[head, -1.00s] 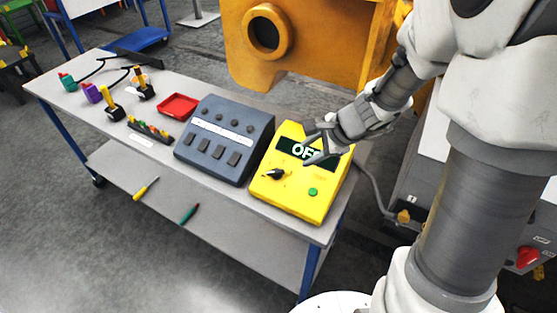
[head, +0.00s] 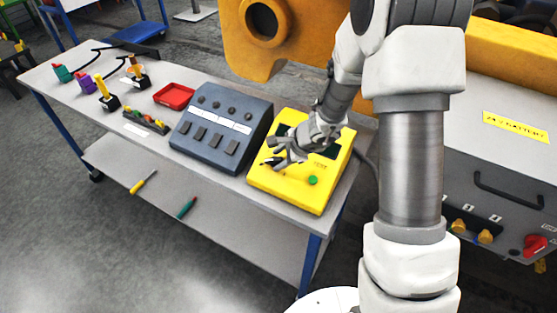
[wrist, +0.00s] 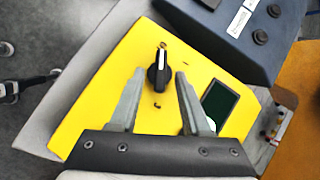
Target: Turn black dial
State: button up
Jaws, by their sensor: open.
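The yellow control box (head: 330,182) stands at the near right end of the grey table. In the wrist view, its black dial (wrist: 158,76) has a pale pointer line aimed at the top of the picture. My gripper (head: 277,153) is open over the box and largely hides the dial in the head view. In the wrist view, the two fingers of my gripper (wrist: 159,73) are on either side of the dial with gaps visible; their height above it is unclear. A dark display panel (wrist: 221,103) is right of the fingers; no lettering is readable on it.
A green button (head: 312,180) is on the box's front part. A blue-grey switch console (head: 222,130) stands close to its left. A red tray (head: 174,96) and several levers lie farther left. A grey battery cabinet (head: 505,180) is at the right.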

jog(key=shift+w+a+f, duration=0.1)
jog(key=shift+f, duration=0.15)
grip_shut()
jog(key=shift+f+b, duration=0.2)
jog(key=shift+b, duration=0.8)
